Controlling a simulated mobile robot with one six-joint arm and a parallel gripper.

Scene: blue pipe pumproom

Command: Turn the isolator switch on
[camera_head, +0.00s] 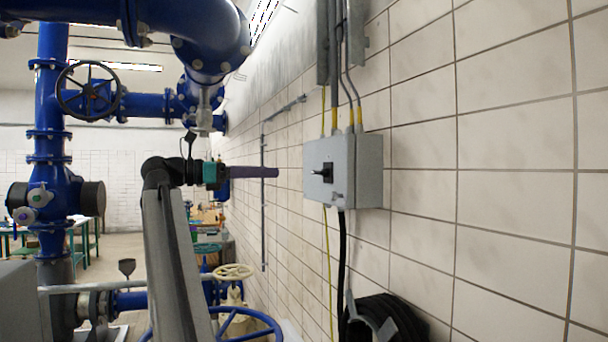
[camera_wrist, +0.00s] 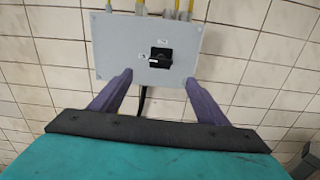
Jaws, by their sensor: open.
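The isolator switch is a black rotary knob (camera_head: 326,172) on the front of a grey box (camera_head: 368,168) fixed to the tiled wall. In the wrist view the knob (camera_wrist: 160,58) sits near the middle of the grey box (camera_wrist: 115,45), with small labels above it and at its left. Its handle appears to lie roughly sideways. My gripper (camera_head: 276,172) points at the box from the left, at about knob height, with a gap between. In the wrist view its two purple fingers (camera_wrist: 158,82) are apart and empty, one on each side below the knob.
Conduits with yellow ends (camera_head: 349,115) enter the box from above, and a black cable (camera_head: 342,260) hangs below. A coiled black hose (camera_head: 385,320) is on the wall lower down. Blue pipes (camera_head: 50,100) and a handwheel (camera_head: 88,90) stand at left. The space before the box is clear.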

